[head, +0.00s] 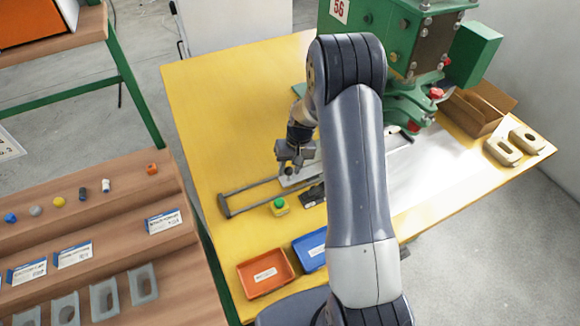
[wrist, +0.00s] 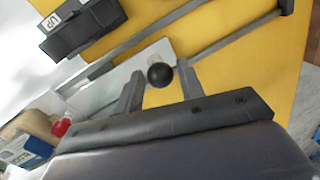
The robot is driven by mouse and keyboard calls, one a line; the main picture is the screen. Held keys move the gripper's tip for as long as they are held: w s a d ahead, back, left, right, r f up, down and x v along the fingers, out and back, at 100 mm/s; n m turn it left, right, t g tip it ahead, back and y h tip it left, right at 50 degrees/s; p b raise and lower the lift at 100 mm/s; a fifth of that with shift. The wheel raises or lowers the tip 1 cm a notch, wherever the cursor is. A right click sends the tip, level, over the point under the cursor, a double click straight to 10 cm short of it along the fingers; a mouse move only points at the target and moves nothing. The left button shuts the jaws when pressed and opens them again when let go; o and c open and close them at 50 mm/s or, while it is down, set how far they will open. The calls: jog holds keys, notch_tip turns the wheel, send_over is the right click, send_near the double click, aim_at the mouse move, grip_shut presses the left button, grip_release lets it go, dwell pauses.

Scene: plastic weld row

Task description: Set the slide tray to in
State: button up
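The slide tray's pale plate (head: 300,172) lies on two grey rails on the yellow table in the head view, with an end bar (head: 224,206) at the left. The plate (wrist: 152,56) also shows in the wrist view, with a round black knob (wrist: 160,75) on it. My gripper (head: 284,166) is low over the plate. In the wrist view my gripper (wrist: 161,70) is open, its two fingers on either side of the knob with a gap at each side. My arm hides part of the rails in the head view.
A green machine (head: 385,40) stands at the back right. Orange (head: 262,290) and blue (head: 308,262) bins are at the front.

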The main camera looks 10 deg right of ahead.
grip_shut()
jog(key=b, duration=0.2)
send_over(314, 170)
dwell(0.3)
jog(key=shift+o, duration=1.6)
grip_release()
jog(key=shift+r, duration=0.1)
notch_tip(314, 170, up, 10)
jog(key=d+b, duration=0.1)
jog(key=d, duration=0.1)
jog(key=shift+r, duration=0.25)
